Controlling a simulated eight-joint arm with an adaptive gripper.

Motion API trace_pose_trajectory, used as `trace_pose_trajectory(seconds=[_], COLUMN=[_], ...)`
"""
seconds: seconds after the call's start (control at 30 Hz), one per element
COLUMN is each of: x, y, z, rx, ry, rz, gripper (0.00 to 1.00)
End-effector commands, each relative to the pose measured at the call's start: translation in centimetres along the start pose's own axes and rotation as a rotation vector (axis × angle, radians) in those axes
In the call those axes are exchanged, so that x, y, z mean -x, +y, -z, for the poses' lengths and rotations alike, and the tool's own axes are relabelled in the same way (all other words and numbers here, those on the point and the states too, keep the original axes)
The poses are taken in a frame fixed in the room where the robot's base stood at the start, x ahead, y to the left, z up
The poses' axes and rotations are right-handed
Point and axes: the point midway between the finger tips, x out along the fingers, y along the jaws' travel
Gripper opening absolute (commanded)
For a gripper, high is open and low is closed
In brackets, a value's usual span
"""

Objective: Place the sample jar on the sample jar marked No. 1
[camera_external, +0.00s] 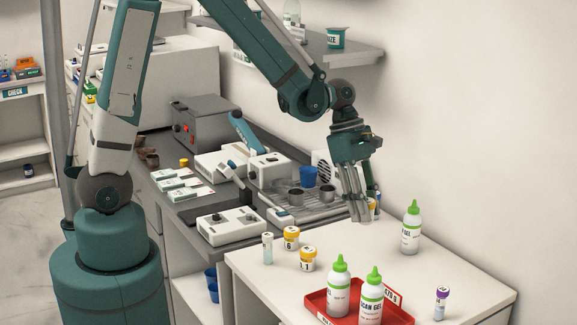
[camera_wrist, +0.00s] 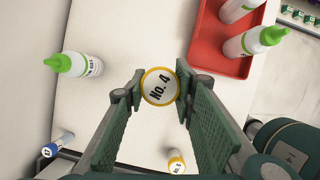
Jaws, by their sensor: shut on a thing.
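My gripper (camera_wrist: 157,92) is shut on a yellow-rimmed jar with a white lid marked No. 4 (camera_wrist: 159,87), held between the fingertips. In the external view my gripper (camera_external: 358,218) is low over the back part of the white table. There its fingers hide most of what they hold. The yellow-lidded sample jar marked 1 (camera_external: 307,260) stands upright on the table, to the left and nearer the camera. I cannot make it out in the wrist view. A similar jar marked 6 (camera_external: 291,239) stands just behind it.
A red tray (camera_external: 316,300) with green-capped gel bottles is at the table's front. Another gel bottle (camera_external: 411,229) stands right of my gripper. A clear tube (camera_external: 267,248) is beside the jars; a purple-capped tube (camera_external: 441,302) is at right. Another yellow-capped container (camera_wrist: 176,162) shows in the wrist view.

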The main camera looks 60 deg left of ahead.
Motion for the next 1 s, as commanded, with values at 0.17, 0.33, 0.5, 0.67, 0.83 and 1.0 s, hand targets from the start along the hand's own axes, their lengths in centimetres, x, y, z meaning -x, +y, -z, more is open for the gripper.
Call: trace_pose_trajectory(seconds=[0.17,0.33,0.5,0.67,0.83,1.0], x=[1.7,3.1,4.3,4.9,5.2,5.3], y=[-2.4,-4.8,-7.1,-8.7,-9.5,-9.6], z=[3.2,5.8,8.0,9.3,10.0,10.1], rx=[-0.032,-0.068,-0.100,-0.123,-0.135,-0.138], ry=[-0.003,-0.009,-0.016,-0.021,-0.024,-0.025], rz=[0.013,0.027,0.040,0.048,0.051,0.052], gripper=[0.14,0.14,0.14,0.14,0.14,0.14])
